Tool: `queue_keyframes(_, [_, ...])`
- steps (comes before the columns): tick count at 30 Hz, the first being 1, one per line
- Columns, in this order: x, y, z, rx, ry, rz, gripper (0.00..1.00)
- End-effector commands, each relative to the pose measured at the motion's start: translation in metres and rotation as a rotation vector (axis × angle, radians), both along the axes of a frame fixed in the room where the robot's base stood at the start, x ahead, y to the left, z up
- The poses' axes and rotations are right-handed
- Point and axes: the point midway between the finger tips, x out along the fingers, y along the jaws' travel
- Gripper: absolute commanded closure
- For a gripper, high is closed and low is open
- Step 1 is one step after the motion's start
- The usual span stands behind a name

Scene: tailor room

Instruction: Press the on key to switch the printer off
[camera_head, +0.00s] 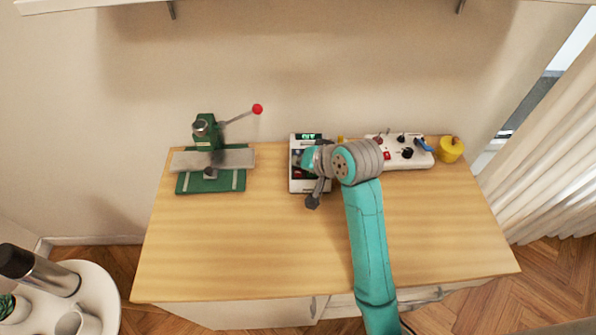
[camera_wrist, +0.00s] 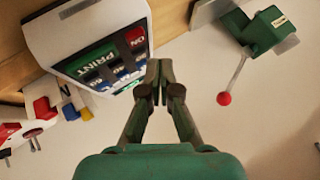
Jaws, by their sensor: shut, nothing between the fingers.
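The printer (camera_head: 295,184) is a small white box with a dark keypad, standing on the table with its display (camera_head: 309,136) lit green. My arm's end hides part of it in the head view. In the wrist view the printer (camera_wrist: 50,30) is at the upper left, upside down, with a red ON key (camera_wrist: 135,37), a green PRINT key (camera_wrist: 97,57) and several blue keys. My gripper (camera_wrist: 160,68) is shut and empty. Its fingertips appear just beside the keypad's edge, near the red key. I cannot tell whether they touch the printer.
A green press (camera_head: 211,158) with a red-knobbed lever stands left of the printer. To the right are a white panel (camera_head: 418,158) with knobs and a red switch, and a yellow pot (camera_head: 450,150). The wooden table's front (camera_head: 250,250) is clear.

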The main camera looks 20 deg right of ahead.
Motion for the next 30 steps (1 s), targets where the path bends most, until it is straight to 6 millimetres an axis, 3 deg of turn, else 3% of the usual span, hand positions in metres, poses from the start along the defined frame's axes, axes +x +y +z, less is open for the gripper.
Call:
queue_keyframes(13, [0.000, 0.000, 0.036, 0.000, -0.001, -0.001, 1.00])
queue_keyframes(30, [0.000, 0.000, 0.038, 0.000, 0.000, 0.000, 1.00])
